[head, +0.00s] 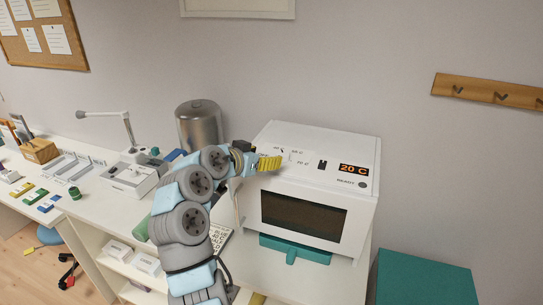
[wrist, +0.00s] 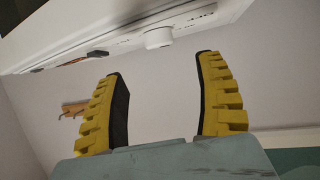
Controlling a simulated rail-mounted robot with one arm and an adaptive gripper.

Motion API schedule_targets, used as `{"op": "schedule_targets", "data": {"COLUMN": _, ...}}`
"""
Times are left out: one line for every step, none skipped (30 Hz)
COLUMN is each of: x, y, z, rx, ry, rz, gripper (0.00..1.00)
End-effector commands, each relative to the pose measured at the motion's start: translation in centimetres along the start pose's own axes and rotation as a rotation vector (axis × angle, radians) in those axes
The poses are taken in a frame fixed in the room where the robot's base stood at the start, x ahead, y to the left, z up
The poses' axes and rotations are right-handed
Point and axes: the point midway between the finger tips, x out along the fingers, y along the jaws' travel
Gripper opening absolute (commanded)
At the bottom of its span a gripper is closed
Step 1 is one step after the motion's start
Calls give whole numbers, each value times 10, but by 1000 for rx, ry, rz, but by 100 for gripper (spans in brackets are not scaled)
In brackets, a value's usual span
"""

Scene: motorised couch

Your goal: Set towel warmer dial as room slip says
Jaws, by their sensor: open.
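The towel warmer (head: 356,213) is a white box with a dark front window. Its sloped top panel carries a lit display (head: 353,168) reading 20 C. Small temperature labels sit at the panel's left, too small to read surely. In the wrist view a white round dial (wrist: 158,38) stands out from the panel, beyond and between my fingertips. My gripper (head: 269,163) has yellow ribbed fingers, open and empty, at the panel's left beside the labels. The fingers (wrist: 160,64) look apart from the dial. The dial's setting cannot be read. No room slip is surely identifiable.
A teal tray-like part (head: 296,250) sits below the warmer's window. A steel canister (head: 198,122) stands behind my arm. A white lamp device (head: 132,174) is further left. A pinboard (head: 42,35) holds papers, and a printed sheet (head: 221,238) lies beside my arm.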

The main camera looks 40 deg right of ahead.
Motion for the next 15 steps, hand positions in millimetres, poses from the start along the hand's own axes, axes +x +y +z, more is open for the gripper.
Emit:
{"op": "schedule_targets", "data": {"x": -6, "y": 0, "z": 0, "rx": 0, "ry": 0, "rz": -1, "gripper": 71}}
{"op": "schedule_targets", "data": {"x": -8, "y": 0, "z": 0, "rx": 0, "ry": -1, "rz": 0, "gripper": 71}}
{"op": "schedule_targets", "data": {"x": -11, "y": 0, "z": 1, "rx": 0, "ry": -2, "rz": 0, "gripper": 71}}
{"op": "schedule_targets", "data": {"x": -13, "y": 0, "z": 1, "rx": 0, "ry": -2, "rz": 0, "gripper": 71}}
{"op": "schedule_targets", "data": {"x": -15, "y": 0, "z": 1, "rx": 1, "ry": -2, "rz": 0, "gripper": 71}}
{"op": "schedule_targets", "data": {"x": -17, "y": 0, "z": 0, "rx": 1, "ry": -2, "rz": 0, "gripper": 71}}
{"op": "schedule_targets", "data": {"x": -17, "y": 0, "z": 0, "rx": 1, "ry": -2, "rz": 0, "gripper": 71}}
{"op": "schedule_targets", "data": {"x": -18, "y": 0, "z": 0, "rx": 1, "ry": -2, "rz": 0, "gripper": 71}}
{"op": "schedule_targets", "data": {"x": -18, "y": 0, "z": 0, "rx": 1, "ry": -2, "rz": 1, "gripper": 71}}
{"op": "schedule_targets", "data": {"x": -18, "y": 1, "z": 0, "rx": 1, "ry": -2, "rz": 1, "gripper": 71}}
{"op": "schedule_targets", "data": {"x": -18, "y": 1, "z": 0, "rx": 1, "ry": -2, "rz": 1, "gripper": 71}}
{"op": "schedule_targets", "data": {"x": -18, "y": 1, "z": 0, "rx": 1, "ry": -2, "rz": 1, "gripper": 71}}
{"op": "schedule_targets", "data": {"x": -18, "y": 1, "z": 0, "rx": 1, "ry": -2, "rz": 1, "gripper": 71}}
{"op": "schedule_targets", "data": {"x": -18, "y": 1, "z": 0, "rx": 1, "ry": -2, "rz": 1, "gripper": 71}}
{"op": "schedule_targets", "data": {"x": -18, "y": 1, "z": 0, "rx": 1, "ry": -2, "rz": 1, "gripper": 71}}
